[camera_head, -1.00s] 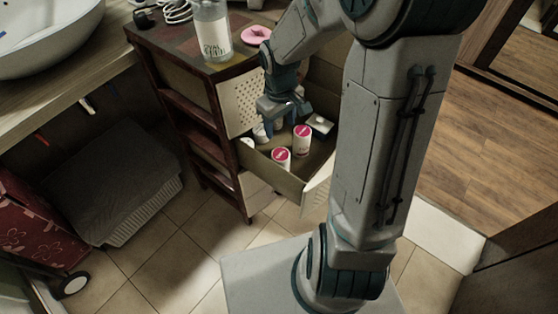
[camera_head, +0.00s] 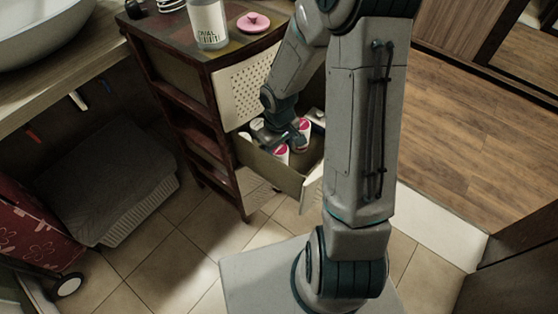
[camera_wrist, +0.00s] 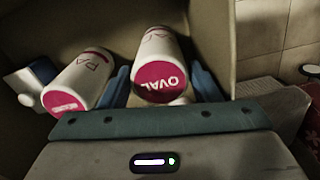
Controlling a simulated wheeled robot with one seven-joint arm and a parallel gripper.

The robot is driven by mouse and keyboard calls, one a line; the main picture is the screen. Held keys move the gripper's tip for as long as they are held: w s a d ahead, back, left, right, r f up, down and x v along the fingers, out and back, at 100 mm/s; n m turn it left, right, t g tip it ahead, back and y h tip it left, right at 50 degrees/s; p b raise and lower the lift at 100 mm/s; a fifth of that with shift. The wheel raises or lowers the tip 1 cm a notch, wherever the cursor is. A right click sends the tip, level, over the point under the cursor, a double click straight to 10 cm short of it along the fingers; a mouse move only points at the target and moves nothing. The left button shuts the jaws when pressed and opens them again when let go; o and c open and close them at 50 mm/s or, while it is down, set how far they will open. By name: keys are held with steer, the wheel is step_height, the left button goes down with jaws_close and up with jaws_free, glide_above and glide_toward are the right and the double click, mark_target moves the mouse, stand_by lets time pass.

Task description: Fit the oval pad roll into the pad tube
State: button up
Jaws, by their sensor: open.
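The oval pad roll (camera_wrist: 160,80) is a white cylinder with a magenta end reading "OVAL"; it is in the open drawer. In the wrist view it lies between the two blue fingers of my gripper (camera_wrist: 165,88), which are apart on either side of it. In the head view my gripper (camera_head: 288,138) is low in the drawer and partly covers the oval roll (camera_head: 281,154). A clear tube (camera_head: 208,24) labelled "OVAL", apparently the pad tube, stands upright on the cabinet top. A pink knobbed lid (camera_head: 253,22) lies beside it.
A second white roll with a magenta end (camera_wrist: 80,82) is close to the left finger. A small white box (camera_head: 317,116) is near it. The drawer walls (camera_head: 268,165) surround my gripper. A basin (camera_head: 40,25) is at upper left.

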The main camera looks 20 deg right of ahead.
steer(key=shift+f, duration=0.3)
steer(key=c, duration=0.9)
